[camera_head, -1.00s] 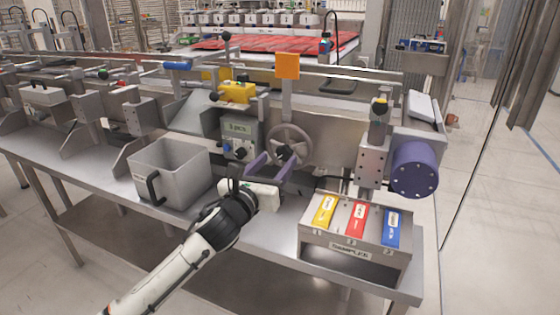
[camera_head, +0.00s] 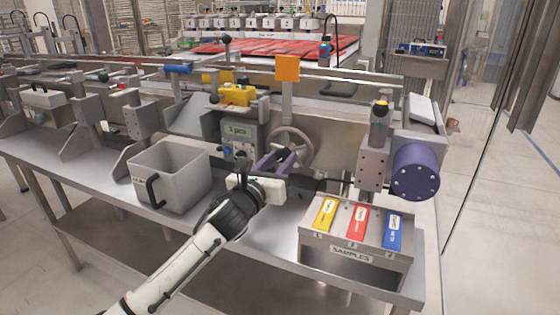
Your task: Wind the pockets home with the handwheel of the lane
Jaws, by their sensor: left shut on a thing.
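The handwheel (camera_head: 303,137) is a grey spoked ring on the front of the lane, below an orange plate (camera_head: 288,68). My left gripper (camera_head: 282,160) has purple fingers and is at the wheel's left side. Its fingers are shut on a part of the handwheel, probably its handle, which they hide. The wheel's hub and lower left rim are partly covered by the fingers. A control box (camera_head: 239,135) with a small display, which seems to read "3 pcs", sits left of the wheel. The pockets cannot be made out clearly. My right gripper is not in view.
A grey open bin (camera_head: 180,190) with a black handle stands on the steel bench left of my arm. A samples box (camera_head: 352,254) with yellow, red and blue packets stands at the right. A purple motor drum (camera_head: 416,172) juts out above it.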

